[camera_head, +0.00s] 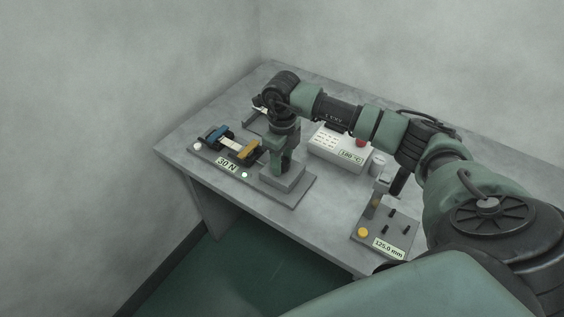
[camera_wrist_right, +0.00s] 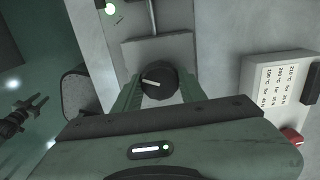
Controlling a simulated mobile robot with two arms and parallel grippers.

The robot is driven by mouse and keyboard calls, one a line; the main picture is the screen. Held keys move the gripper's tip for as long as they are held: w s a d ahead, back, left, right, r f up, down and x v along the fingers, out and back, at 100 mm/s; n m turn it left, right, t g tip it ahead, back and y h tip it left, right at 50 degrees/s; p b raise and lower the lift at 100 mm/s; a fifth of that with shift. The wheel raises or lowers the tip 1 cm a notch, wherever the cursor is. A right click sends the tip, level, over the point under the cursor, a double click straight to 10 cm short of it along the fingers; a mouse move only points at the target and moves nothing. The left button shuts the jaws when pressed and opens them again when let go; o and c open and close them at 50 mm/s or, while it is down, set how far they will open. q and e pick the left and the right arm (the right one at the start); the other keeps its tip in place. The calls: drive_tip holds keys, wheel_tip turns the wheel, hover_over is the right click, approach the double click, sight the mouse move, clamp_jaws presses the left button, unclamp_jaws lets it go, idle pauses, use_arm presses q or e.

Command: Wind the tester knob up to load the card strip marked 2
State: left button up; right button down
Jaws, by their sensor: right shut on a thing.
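The tester (camera_head: 300,192) is a long grey base near the table's left front edge. Its display (camera_head: 227,165) reads 30 N. A pale card strip (camera_head: 232,146) spans between a blue clamp (camera_head: 214,134) and an orange-yellow clamp (camera_head: 248,151); no number on it is readable. My right gripper (camera_head: 283,168) points down over the grey block at the tester's right end. In the right wrist view it (camera_wrist_right: 158,90) is shut on the black knob (camera_wrist_right: 156,72), whose white pointer mark points left. The head view hides the knob behind the gripper. My left gripper is not clearly seen.
A white box (camera_head: 338,146) with a red button and a 180 °C display stands behind my right gripper. A grey pegged plate (camera_head: 372,232) reading 125.0 mm lies at the front right. Bare table lies between tester and plate. A dark forked part over the floor is unidentified.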

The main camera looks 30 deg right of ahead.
drive_tip(key=shift+m+b, duration=0.3)
drive_tip(key=shift+m, duration=1.6)
drive_tip(key=shift+w+r, duration=0.1)
drive_tip(key=c, duration=0.8)
unclamp_jaws()
wheel_tip(320, 180, up, 8)
drive_tip(key=shift+f+b, duration=0.1)
drive_tip(key=shift+b, duration=0.65)
